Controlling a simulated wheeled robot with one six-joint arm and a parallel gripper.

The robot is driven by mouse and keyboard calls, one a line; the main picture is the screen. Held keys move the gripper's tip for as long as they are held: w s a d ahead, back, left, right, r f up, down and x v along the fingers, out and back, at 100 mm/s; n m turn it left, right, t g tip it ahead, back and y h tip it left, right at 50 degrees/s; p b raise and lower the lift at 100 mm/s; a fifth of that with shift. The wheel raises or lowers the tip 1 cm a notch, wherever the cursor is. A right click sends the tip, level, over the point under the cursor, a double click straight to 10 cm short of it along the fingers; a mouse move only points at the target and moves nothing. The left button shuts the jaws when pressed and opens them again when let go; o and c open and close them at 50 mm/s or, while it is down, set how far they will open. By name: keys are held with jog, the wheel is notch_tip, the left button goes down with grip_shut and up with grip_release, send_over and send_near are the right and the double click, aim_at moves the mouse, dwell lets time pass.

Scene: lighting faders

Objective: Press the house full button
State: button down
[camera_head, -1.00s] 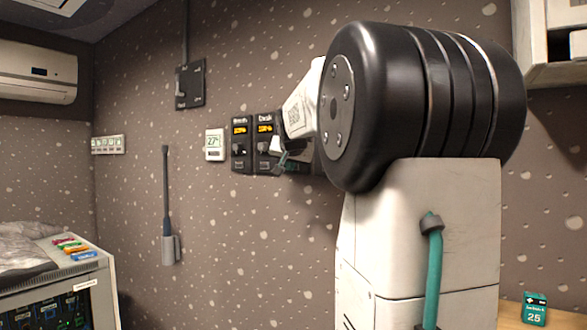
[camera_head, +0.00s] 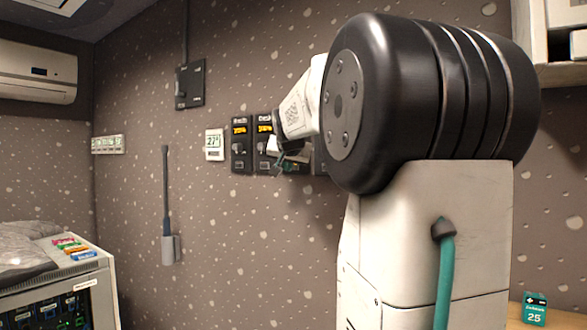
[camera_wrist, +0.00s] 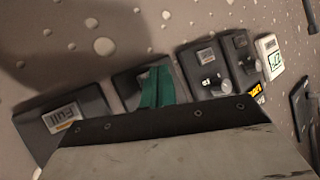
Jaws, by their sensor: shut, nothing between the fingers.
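A dark wall panel with a light plate reading "Full" (camera_wrist: 62,117) is at the left of the wrist view. The plate looks like the house full button. My gripper (camera_wrist: 156,84) shows there as two green fingers, shut together and empty. They are over or in front of the neighbouring dark panel (camera_wrist: 124,84), to the right of the Full panel. I cannot tell whether they touch it. In the head view my gripper (camera_head: 286,163) is close to the wall at the panel row, and my arm hides the Full panel.
Two fader panels with lit orange displays, one at the left (camera_head: 240,145) and one beside it (camera_head: 264,140), are on the wall. A white thermostat (camera_head: 214,145) is left of them. A dark switch box (camera_head: 190,84) is higher up. A rack cabinet (camera_head: 60,285) stands at lower left.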

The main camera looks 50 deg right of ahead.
jog(key=shift+s+a, duration=0.15)
jog(key=shift+a, duration=1.3)
jog(key=shift+s+a, duration=0.1)
jog(key=shift+a, duration=1.35)
